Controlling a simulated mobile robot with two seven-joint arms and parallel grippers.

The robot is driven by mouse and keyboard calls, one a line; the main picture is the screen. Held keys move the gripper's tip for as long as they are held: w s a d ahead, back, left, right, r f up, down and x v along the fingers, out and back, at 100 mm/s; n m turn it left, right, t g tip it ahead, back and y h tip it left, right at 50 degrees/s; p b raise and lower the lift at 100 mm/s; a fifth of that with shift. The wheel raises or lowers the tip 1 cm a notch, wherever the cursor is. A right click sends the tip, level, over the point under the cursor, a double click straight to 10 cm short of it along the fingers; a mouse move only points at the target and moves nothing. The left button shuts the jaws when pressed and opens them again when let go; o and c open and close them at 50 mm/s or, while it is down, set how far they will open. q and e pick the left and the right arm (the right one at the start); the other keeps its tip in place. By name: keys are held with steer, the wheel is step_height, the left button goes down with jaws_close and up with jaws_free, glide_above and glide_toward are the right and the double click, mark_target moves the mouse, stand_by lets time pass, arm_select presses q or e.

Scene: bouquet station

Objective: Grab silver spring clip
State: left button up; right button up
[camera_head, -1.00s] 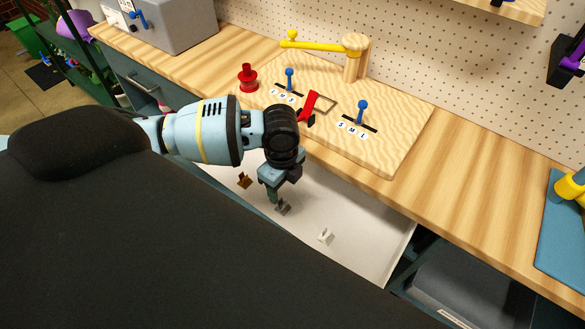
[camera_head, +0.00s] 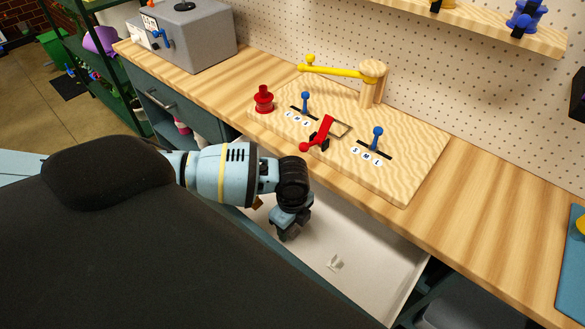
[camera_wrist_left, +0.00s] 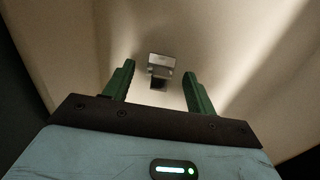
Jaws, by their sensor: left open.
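The silver spring clip (camera_wrist_left: 161,66) shows in the left wrist view on the pale drawer floor, just beyond and between the two green fingertips. My left gripper (camera_wrist_left: 159,74) is open, with a finger to either side of the line to the clip and nothing held. In the head view my left gripper (camera_head: 283,234) points down into the open drawer (camera_head: 375,262) and hides the silver clip. How far the fingertips are above the drawer floor I cannot tell. My right gripper is not in view.
A white clip (camera_head: 335,263) lies in the drawer to the right. A brown clip (camera_head: 257,203) shows partly behind my left wrist. The wooden counter (camera_head: 475,200) overhangs the drawer's back, carrying a board (camera_head: 410,175) with levers and a red knob (camera_head: 263,99).

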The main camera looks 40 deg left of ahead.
arm_select(q)
steer(key=shift+f, duration=0.25)
steer(key=c, duration=1.1)
steer(key=shift+o, duration=0.2)
steer(key=shift+r, duration=0.1)
